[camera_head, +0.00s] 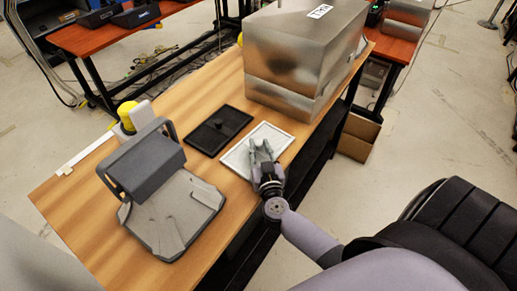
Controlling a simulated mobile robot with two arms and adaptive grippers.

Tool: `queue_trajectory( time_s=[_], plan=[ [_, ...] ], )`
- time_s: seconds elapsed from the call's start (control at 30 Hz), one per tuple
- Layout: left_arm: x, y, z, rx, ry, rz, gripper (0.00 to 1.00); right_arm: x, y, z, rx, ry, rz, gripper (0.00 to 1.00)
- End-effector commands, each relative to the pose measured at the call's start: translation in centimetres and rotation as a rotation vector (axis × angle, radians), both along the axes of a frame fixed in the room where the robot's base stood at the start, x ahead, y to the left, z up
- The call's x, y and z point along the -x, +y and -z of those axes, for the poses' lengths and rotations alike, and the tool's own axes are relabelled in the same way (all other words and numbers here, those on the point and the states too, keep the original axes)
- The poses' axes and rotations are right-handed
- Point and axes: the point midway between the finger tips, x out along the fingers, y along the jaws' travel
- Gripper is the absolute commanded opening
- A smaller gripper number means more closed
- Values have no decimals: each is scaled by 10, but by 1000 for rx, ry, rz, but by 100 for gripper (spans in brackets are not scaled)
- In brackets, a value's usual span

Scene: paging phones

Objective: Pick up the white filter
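The white filter (286,138) is a flat rectangular panel with a pale frame, lying on the wooden table near its right edge. My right gripper (261,147) is over the filter's front part, with its fingers spread apart and pointing toward the back. The gripper hides part of the filter; I cannot tell whether it touches it. Nothing shows between the fingers. My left gripper is not in view.
A black tray-like panel (207,139) lies left of the filter. A large metal box (290,60) stands behind it. A grey device with a raised handle (172,217) stands front left, with a yellow-topped item (126,112) behind it. A cardboard box (358,138) is on the floor.

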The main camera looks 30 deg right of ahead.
Motion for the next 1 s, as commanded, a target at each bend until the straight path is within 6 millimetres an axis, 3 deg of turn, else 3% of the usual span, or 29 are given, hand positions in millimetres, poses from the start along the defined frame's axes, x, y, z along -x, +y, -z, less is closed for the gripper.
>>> queue_trajectory(
  time_s=[0.33, 0.77, 1.0],
  plan=[
    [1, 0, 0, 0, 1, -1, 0, 0, 0, 0, 0, 0, 0, 0],
    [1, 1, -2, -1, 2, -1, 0, 0, 0, -5, -1, -1, 0, 0],
    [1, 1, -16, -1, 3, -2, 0, 0, 0, -33, -2, -3, 0, 0]
  ],
)
